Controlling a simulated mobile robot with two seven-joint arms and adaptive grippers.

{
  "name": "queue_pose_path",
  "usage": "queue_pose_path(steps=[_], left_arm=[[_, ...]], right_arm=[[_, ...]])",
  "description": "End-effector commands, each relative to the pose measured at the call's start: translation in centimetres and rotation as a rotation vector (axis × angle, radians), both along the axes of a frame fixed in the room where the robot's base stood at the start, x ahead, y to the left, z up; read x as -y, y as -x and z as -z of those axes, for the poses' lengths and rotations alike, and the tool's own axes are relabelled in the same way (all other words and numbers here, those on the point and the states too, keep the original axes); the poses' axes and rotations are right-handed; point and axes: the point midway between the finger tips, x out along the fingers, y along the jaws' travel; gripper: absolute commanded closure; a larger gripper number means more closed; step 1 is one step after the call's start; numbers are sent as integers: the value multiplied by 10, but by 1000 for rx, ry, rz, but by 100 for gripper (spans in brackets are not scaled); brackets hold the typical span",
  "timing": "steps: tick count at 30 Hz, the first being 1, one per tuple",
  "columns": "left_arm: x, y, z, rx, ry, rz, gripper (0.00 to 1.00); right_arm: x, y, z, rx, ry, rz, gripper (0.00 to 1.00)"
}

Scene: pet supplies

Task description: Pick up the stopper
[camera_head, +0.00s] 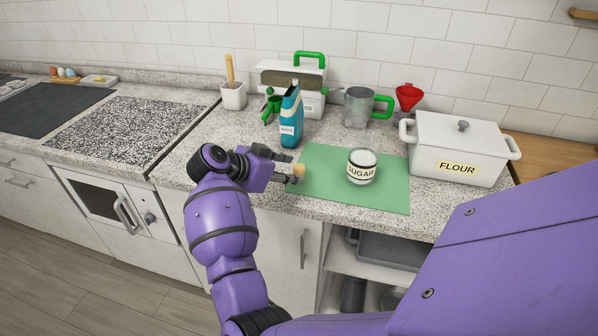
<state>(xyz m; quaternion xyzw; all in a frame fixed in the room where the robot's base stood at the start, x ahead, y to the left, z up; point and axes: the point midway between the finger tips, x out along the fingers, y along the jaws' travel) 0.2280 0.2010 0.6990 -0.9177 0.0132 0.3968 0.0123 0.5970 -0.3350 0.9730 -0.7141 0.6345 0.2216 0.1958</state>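The stopper (299,170) is a small tan, cork-like piece at the left edge of the green mat.
A blue bottle (291,118) stands behind the gripper, near a green-handled box (312,104). A metal mug (358,108), a red funnel (408,97) and a white FLOUR container (456,150) stand at the back right. The green mat (330,193) has free room around the jar.

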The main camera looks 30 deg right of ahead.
Motion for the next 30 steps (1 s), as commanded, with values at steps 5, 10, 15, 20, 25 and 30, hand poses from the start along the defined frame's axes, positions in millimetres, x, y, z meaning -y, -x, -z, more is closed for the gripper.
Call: queue_pose_path(steps=[5, 10, 15, 20, 25, 30], left_arm=[[-1, 10, 6, -21, 1, -5, 12], [0, 15, 10, -33, 4, -10, 12], [2, 14, 10, -31, 6, -13, 12], [2, 13, 8, -27, 6, -13, 12], [2, 9, 6, -19, 6, -9, 12], [2, 4, 4, -11, 4, -5, 12]], right_arm=[[26, -8, 9, 0, 0, 2, 62], [37, -10, 18, 1, 0, 0, 62], [38, -10, 18, 3, -1, -1, 62], [38, -10, 18, 3, -1, -1, 75], [38, -10, 18, 3, -1, -1, 90], [38, -10, 19, 2, -1, 0, 91]])
